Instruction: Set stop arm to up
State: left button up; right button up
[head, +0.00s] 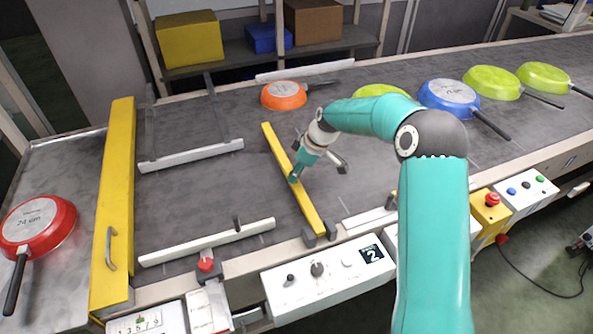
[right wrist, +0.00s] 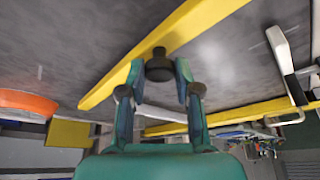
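The stop arm, a yellow bar (head: 303,200), lies low across part of the grey conveyor, from dark pivot brackets at the near edge towards the belt's middle. It also shows in the right wrist view (right wrist: 205,22). My right gripper (head: 294,178) reaches down to the bar around its middle. The gripper hides the knob in the head view. My left gripper is not in view.
White guide rails (head: 190,156) and a wide yellow gate (head: 114,200) lie left. A red pan (head: 38,225) sits beyond it. A control box (head: 325,275) stands in front.

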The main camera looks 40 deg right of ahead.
grip_shut()
